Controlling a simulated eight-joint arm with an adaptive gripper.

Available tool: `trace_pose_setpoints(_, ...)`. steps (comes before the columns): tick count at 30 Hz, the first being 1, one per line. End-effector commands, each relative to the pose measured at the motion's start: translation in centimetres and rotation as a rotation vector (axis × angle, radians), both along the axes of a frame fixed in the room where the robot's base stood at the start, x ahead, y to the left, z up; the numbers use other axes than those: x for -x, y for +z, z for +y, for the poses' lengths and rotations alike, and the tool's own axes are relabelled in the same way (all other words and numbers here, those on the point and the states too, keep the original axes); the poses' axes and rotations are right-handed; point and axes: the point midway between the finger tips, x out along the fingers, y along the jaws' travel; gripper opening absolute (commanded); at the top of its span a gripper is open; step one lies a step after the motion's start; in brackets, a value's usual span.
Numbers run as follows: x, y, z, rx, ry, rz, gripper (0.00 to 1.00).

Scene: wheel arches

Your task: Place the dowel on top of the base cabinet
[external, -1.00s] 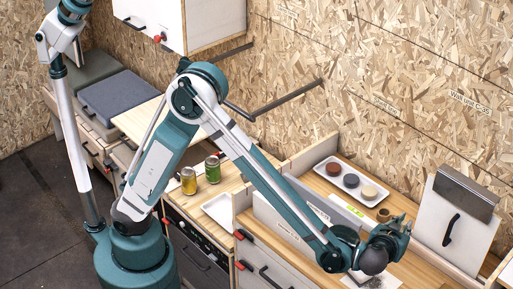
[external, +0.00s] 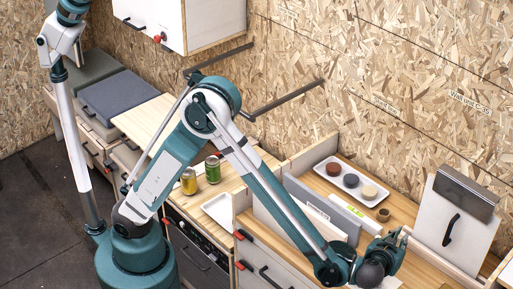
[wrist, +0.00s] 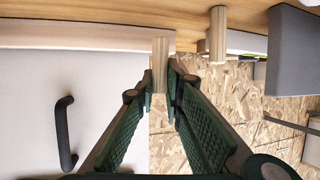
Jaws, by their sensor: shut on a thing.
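My gripper (wrist: 160,82) has dark green ridged fingers and is shut on a pale wooden dowel (wrist: 160,62), whose length sticks out past the fingertips in the wrist view. In the external view my gripper (external: 398,240) is above the right part of the wooden worktop, and the held dowel cannot be made out there. The base cabinet (external: 246,252) has a pale front with black handles and a wooden top (external: 405,205). My arm hides part of it.
A second short wooden cylinder (wrist: 217,35) stands near the grip. A white tray with bowls (external: 335,168), grey upright boxes (external: 325,207) and a yellow-green label (external: 350,209) are behind. A white panel with a black handle (external: 462,212) stands close on the right.

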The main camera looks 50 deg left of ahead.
Motion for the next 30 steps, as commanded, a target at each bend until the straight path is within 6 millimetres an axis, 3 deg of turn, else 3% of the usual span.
trace_pose_setpoints(8,0.0,-0.4,0.0,0.000,0.000,0.000,0.05)
trace_pose_setpoints(18,0.0,-3.6,0.0,0.000,0.000,0.000,0.05)
trace_pose_setpoints(30,0.0,-3.8,0.0,0.000,0.000,0.000,0.05)
